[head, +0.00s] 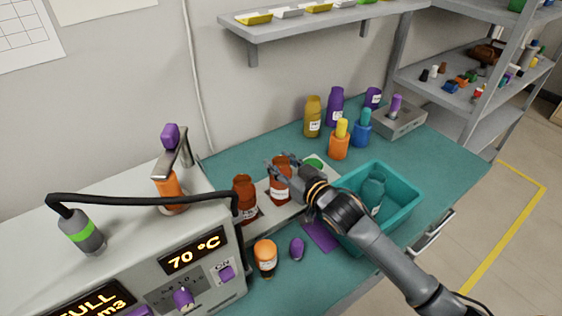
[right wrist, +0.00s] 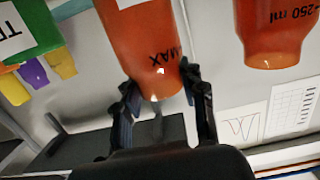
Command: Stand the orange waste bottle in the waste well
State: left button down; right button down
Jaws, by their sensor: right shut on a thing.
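My right gripper (head: 284,167) is shut on an orange-brown bottle (head: 280,184) with a white label, upright over or on the pale rack (head: 281,212) beside the machine. In the right wrist view the fingers (right wrist: 160,88) close on both sides of this orange bottle (right wrist: 145,45), which is marked MAX. A second orange-brown bottle (head: 245,190) stands to its left on the rack; it also shows in the right wrist view (right wrist: 270,35). I cannot read which bottle is labelled waste, and the wells under the bottles are hidden. My left gripper is out of view.
A teal bin (head: 402,215) with a teal bottle (head: 373,190) stands right of the rack, under my right arm. A green-topped item (head: 314,163) is close behind the gripper. The machine (head: 110,235) borders the left; an orange-capped bottle (head: 265,255) stands in front.

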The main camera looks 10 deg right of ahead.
jog(key=shift+f, duration=0.1)
jog(key=c, duration=0.8)
grip_release()
jog(key=v, duration=0.6)
jog(key=b+v, duration=0.1)
jog(key=v, duration=0.5)
jog(key=shift+r, duration=0.2)
jog(key=shift+f, duration=0.1)
